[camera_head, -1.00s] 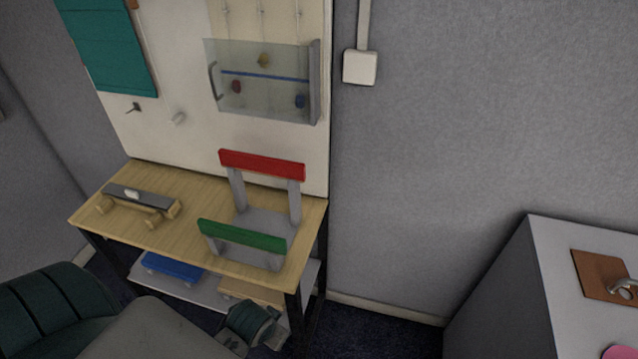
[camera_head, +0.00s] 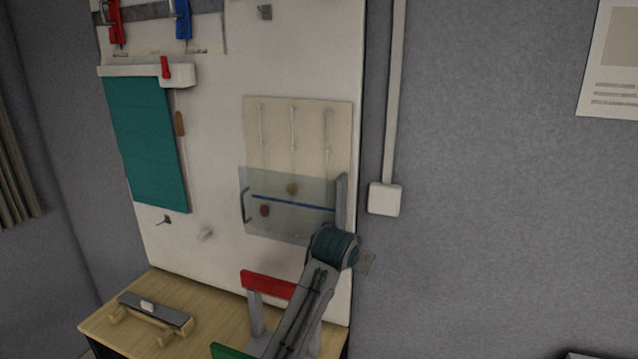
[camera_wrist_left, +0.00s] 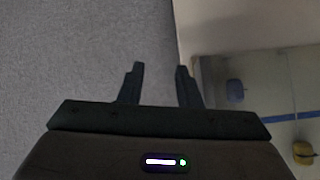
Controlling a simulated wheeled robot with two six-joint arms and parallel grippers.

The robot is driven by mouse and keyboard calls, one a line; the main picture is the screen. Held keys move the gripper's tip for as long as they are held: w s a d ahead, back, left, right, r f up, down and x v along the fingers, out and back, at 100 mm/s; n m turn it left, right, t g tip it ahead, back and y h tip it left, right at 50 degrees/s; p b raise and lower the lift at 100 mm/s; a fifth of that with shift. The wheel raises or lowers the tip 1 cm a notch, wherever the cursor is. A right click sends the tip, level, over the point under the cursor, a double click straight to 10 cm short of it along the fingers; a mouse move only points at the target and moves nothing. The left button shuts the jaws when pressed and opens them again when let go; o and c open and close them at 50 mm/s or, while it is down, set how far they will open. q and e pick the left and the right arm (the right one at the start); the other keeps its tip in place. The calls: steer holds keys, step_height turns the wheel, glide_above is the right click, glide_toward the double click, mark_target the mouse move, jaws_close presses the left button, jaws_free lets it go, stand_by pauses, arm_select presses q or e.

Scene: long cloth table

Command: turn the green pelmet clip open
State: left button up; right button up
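No green clip shows in any view. A white pelmet (camera_head: 128,70) is fixed to the board above a teal blind (camera_head: 150,145). A small red clip (camera_head: 166,67) stands on the pelmet's front. Higher up, a larger red clip (camera_head: 116,22) and a blue clip (camera_head: 182,18) hang on a dark rail, cut by the top edge. My left gripper (camera_wrist_left: 161,78) is open and empty in the left wrist view, facing the grey wall beside the board. One of my arms rises in the head view, right of and below the pelmet. My right gripper is not in view.
A clear panel (camera_head: 285,190) with a blue stripe covers coloured knobs on the board; my arm's joint overlaps its lower right corner. A wooden table (camera_head: 215,320) below holds a grey-topped stand and a red-topped bracket (camera_head: 265,284). A white wall box (camera_head: 384,199) is at right.

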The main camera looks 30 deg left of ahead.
arm_select(q)
steer(key=w+a+r+t, duration=0.1)
steer(key=r, duration=1.1)
steer(key=w+a+r+t, duration=0.1)
steer(key=r, duration=1.1)
steer(key=w+a+r+n+t+y, duration=0.1)
steer(key=r+t, duration=0.1)
steer(key=r, duration=1.1)
steer(key=shift+w+a+p, duration=0.15)
steer(key=shift+w+p, duration=0.15)
steer(key=shift+w, duration=0.05)
steer(key=s+a+r+n+t, duration=0.1)
steer(key=s+r, duration=0.4)
steer(key=r, duration=0.6)
steer(key=s+a+r+t+y, duration=0.15)
steer(key=s+r, duration=0.35)
steer(key=r, duration=0.5)
steer(key=s+a+r+n+t+h, duration=0.1)
steer(key=s+r, duration=0.5)
steer(key=r, duration=0.5)
steer(key=p+x, duration=0.7)
steer(key=x, duration=0.4)
steer(key=shift+w+y, duration=0.2)
steer(key=shift+y, duration=0.25)
steer(key=shift+a, duration=0.1)
steer(key=shift+c, duration=0.2)
jaws_close()
